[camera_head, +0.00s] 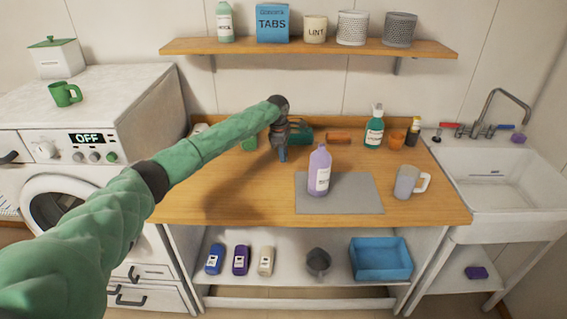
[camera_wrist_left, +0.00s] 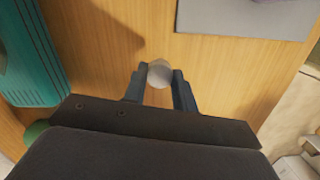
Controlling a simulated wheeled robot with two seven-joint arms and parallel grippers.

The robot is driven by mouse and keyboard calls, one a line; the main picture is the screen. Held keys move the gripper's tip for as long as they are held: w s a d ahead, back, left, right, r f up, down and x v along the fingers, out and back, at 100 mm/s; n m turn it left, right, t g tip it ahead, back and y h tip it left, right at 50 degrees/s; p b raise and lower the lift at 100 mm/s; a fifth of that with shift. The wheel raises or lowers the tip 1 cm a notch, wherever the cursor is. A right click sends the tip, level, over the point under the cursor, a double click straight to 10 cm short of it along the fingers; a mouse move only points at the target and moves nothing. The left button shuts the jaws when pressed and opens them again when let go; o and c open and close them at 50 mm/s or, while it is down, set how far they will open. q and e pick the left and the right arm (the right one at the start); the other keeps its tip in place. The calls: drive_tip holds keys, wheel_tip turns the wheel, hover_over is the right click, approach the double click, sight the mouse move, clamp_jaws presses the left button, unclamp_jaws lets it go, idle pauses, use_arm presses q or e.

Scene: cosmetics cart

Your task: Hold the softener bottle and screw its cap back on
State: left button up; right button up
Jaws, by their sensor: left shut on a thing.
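The softener bottle (camera_head: 319,174), lavender with a white label, stands upright on a grey mat (camera_head: 357,193). Its narrow neck points up, and its top is too small to make out clearly. My left gripper (camera_head: 283,157) is behind and left of the bottle, pointing down over the wooden counter, apart from the bottle. In the left wrist view, the left gripper (camera_wrist_left: 160,78) is shut on a small pale round cap (camera_wrist_left: 160,72) between its fingertips. The bottle is out of that view; a mat corner shows. My right gripper is in neither view.
A teal container (camera_head: 301,134) lies just behind the left gripper. A grey mug (camera_head: 407,181) stands right of the mat. A green spray bottle (camera_head: 374,131) and an orange-brown object (camera_head: 338,137) stand further back. The counter (camera_head: 235,192) left of the mat is clear.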

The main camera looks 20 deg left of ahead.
use_arm(q)
drive_tip(key=s+d+r+b, duration=0.3)
drive_tip(key=s+d+r, duration=0.4)
drive_tip(key=s+d, duration=0.1)
drive_tip(key=shift+s+b, duration=0.3)
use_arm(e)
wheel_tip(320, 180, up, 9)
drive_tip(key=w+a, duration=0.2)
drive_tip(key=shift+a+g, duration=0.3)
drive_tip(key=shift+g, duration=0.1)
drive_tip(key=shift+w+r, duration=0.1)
